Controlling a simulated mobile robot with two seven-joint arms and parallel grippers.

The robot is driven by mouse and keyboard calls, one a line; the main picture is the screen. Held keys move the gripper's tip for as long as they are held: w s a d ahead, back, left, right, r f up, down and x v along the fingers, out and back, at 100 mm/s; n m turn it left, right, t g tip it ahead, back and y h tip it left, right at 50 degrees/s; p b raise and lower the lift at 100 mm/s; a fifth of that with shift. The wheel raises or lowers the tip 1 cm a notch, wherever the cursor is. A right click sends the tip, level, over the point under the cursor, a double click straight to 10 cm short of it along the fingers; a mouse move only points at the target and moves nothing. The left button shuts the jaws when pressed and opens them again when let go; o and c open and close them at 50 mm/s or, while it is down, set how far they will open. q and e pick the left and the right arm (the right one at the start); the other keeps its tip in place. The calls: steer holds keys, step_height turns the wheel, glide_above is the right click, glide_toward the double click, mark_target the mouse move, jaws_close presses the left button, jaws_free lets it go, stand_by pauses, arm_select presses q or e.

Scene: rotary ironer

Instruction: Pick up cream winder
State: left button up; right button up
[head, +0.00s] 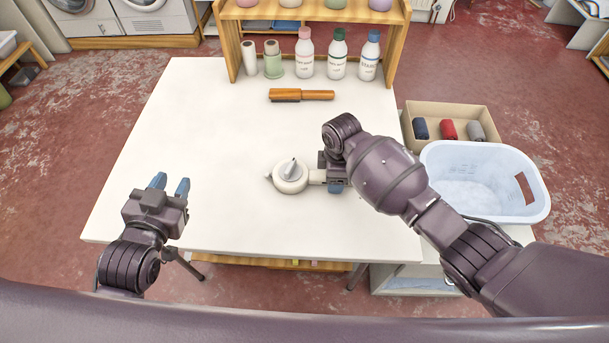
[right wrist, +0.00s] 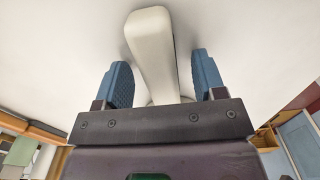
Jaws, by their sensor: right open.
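The cream winder (head: 290,178) lies on the white table, a round body with a small grey pointed part on top and a handle running right. My right gripper (head: 328,176) is at the handle end, largely hidden by its own arm in the head view. In the right wrist view the winder's cream handle (right wrist: 151,45) passes between the two blue fingers of the right gripper (right wrist: 162,80), with a gap visible on both sides. The right gripper is open. My left gripper (head: 170,184) is open and empty above the table's left front part.
A wooden brush (head: 303,95) lies behind the winder. Bottles (head: 338,55) and spools (head: 273,60) stand under a wooden shelf (head: 397,40) at the back. A white basket (head: 530,205) and a box of rolled cloths (head: 462,109) stand at right. The table's left middle is clear.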

steer(key=shift+f, duration=0.15)
steer(key=c, duration=1.1)
step_height(320, 180, up, 10)
steer(key=shift+r, duration=0.1)
step_height(320, 180, down, 7)
steer(key=shift+f, duration=0.1)
stand_by(0.4)
steer(key=shift+f, duration=0.1)
steer(key=shift+f, duration=1.2)
steer(key=shift+f, duration=0.2)
